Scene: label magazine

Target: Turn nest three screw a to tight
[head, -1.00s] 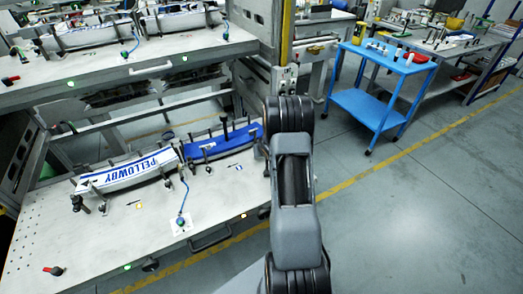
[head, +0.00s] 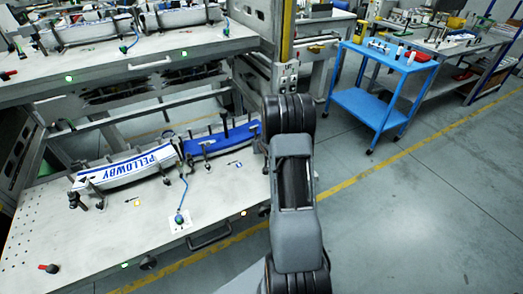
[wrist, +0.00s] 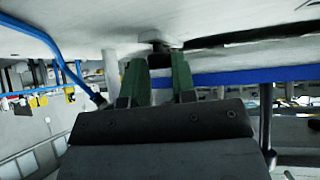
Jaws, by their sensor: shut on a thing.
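In the head view, a long nest with a blue label (head: 218,139) lies on the lower shelf (head: 110,232). A nest with a white label reading PELLOWBY (head: 125,169) is to its left. Dark upright screws or clamps stand along both nests; I cannot tell which is screw a of nest three. My arm hides my gripper in the head view. In the wrist view my gripper (wrist: 158,64) has two green fingers shut on a small dark part (wrist: 160,47), mostly hidden between them. A blue band (wrist: 245,76) runs to their right.
The upper shelf (head: 150,62) holds two more nests. A blue cart (head: 390,62) with small items stands at the right behind my arm. A blue cable runs to a green-topped fixture (head: 180,219) on the lower shelf. The floor at right is clear.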

